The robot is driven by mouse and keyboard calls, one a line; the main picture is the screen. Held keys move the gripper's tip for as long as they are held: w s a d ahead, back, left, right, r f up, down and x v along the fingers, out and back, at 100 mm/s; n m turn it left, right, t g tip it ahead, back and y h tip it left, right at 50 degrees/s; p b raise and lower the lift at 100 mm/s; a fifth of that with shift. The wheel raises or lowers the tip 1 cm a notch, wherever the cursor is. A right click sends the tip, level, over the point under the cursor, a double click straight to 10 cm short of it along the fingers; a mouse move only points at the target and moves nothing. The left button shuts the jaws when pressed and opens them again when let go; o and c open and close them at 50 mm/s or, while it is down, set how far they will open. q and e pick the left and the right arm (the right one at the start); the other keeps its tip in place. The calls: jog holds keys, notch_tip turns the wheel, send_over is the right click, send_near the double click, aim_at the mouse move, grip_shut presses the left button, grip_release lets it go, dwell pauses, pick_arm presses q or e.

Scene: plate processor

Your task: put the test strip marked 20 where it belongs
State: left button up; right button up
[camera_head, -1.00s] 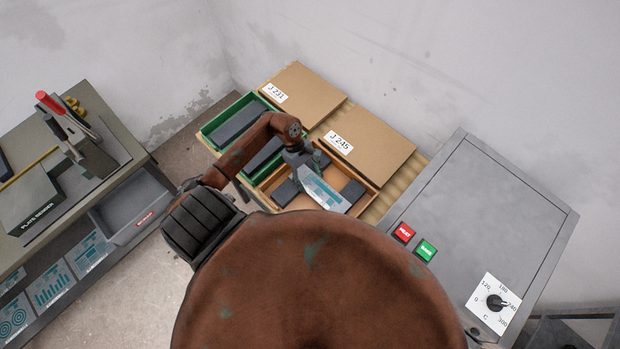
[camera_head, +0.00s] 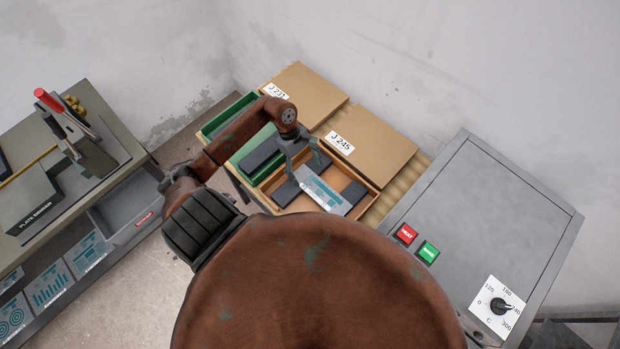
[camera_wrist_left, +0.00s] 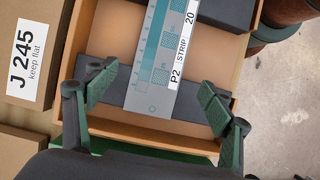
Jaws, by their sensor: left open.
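The test strip (camera_head: 322,194) is a pale strip with teal patches. In the left wrist view the strip (camera_wrist_left: 158,55) shows "20", "STRIP" and "P2". It lies over the brown tray (camera_wrist_left: 110,40), beside the J 245 label, with its near end across a dark block (camera_wrist_left: 190,108). My left gripper (camera_head: 305,168) is above that tray. In the wrist view its fingers (camera_wrist_left: 158,82) are spread, one on each side of the strip and apart from it. Another dark block (camera_wrist_left: 225,10) lies at the tray's far end. My right gripper is not in view.
Green trays with dark plates (camera_head: 264,155) stand beside the brown tray. Brown lids labelled J 231 (camera_head: 305,88) and J 245 (camera_head: 375,140) lie behind. A grey machine (camera_head: 490,220) with red and green buttons stands at right. A plate bender bench (camera_head: 40,205) is at left.

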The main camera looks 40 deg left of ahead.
pick_arm(q)
jog(key=b+v, duration=0.1)
jog(key=v, duration=0.5)
jog(key=shift+r, duration=0.35)
jog(key=shift+a, duration=0.1)
